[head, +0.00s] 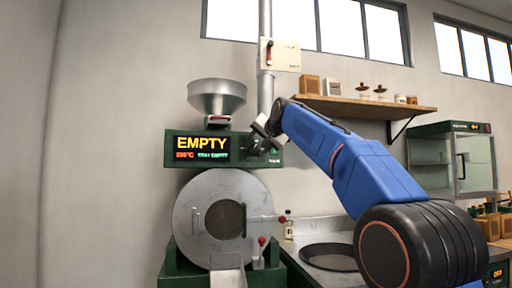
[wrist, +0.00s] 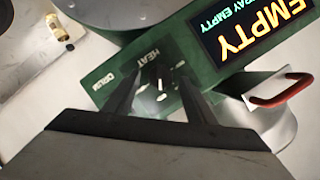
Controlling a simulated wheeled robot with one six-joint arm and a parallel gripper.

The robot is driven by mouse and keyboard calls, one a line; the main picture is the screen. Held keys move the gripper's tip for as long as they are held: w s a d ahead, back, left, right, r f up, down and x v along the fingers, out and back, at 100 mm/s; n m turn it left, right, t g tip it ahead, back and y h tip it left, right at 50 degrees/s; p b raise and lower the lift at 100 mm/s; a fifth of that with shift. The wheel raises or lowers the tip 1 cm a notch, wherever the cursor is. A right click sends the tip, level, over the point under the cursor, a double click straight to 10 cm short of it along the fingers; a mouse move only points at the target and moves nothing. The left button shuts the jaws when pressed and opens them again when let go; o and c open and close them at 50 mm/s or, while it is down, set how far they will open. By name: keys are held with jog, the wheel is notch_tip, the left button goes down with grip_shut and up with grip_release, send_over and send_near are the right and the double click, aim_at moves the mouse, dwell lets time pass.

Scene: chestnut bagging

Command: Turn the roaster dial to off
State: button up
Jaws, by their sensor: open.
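The roaster (head: 180,150) is a dark green machine with a lit display (head: 203,149) reading EMPTY. My gripper (head: 258,146) is at the right end of its panel and hides the dial there in the head view. In the wrist view my gripper (wrist: 158,80) is open. Its two dark fingers stand on either side of a dark dial (wrist: 159,76) below the HEAT label, with small pale marks around it. A DRUM label is to its left. I cannot tell whether the fingers touch the dial, or read its setting.
The round steel drum front (head: 185,215) is below the panel and a metal hopper (head: 217,97) above. A red handle (wrist: 281,91) lies right of my fingers. A wall switch box (head: 280,55) and a wooden shelf (head: 350,104) are higher up. A dark pan (head: 328,257) is at lower right.

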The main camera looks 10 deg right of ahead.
jog(key=shift+w, duration=0.25)
jog(key=c, duration=1)
jog(key=shift+a, duration=0.1)
jog(key=shift+c, duration=0.2)
